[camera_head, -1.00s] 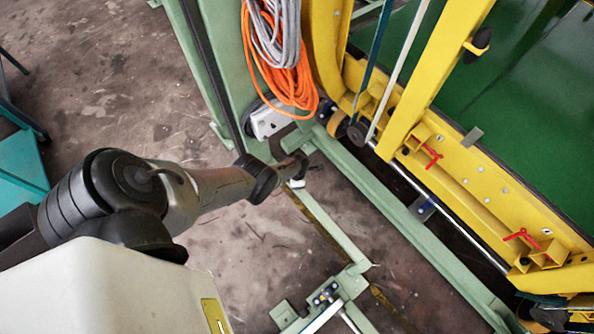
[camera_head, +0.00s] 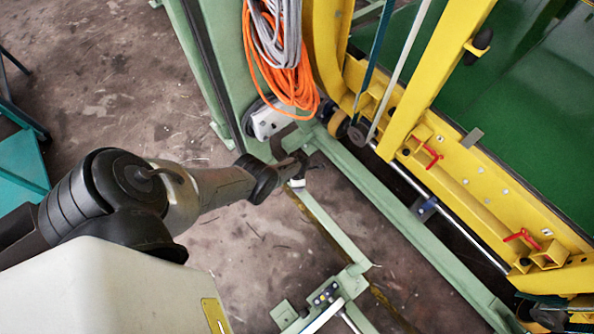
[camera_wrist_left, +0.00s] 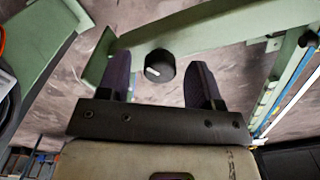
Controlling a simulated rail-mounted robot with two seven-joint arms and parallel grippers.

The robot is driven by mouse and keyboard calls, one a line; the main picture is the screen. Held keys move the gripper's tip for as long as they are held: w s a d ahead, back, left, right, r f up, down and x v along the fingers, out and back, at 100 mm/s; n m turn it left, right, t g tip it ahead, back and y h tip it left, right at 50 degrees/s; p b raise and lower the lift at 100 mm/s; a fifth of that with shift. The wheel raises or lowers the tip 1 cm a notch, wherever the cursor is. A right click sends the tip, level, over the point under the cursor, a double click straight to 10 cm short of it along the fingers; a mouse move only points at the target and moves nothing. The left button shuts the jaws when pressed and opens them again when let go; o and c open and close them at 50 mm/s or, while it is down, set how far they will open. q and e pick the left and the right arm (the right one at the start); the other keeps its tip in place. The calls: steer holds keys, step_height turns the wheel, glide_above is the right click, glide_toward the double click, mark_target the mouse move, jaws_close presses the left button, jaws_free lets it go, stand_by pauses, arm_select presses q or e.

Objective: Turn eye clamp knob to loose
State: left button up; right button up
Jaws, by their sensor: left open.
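In the left wrist view, a round black knob (camera_wrist_left: 160,66) with a white pointer mark sits on a green metal beam (camera_wrist_left: 215,32). The pointer mark lies on the left part of the knob's face. My left gripper (camera_wrist_left: 160,72) is open, with one dark finger on each side of the knob and a visible gap on both sides. In the head view, my left gripper (camera_head: 299,167) is low by the green frame, at the end of my arm, and the knob cannot be made out there. My right gripper is not in view.
Orange and grey cables (camera_head: 285,60) hang on a green post just above my left gripper. A yellow frame (camera_head: 470,185) with red handles stands to the right. A green rail (camera_head: 400,220) runs along the floor beside it. Open concrete floor lies at the left.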

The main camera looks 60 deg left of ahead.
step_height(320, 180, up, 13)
steer(key=p, duration=1.2)
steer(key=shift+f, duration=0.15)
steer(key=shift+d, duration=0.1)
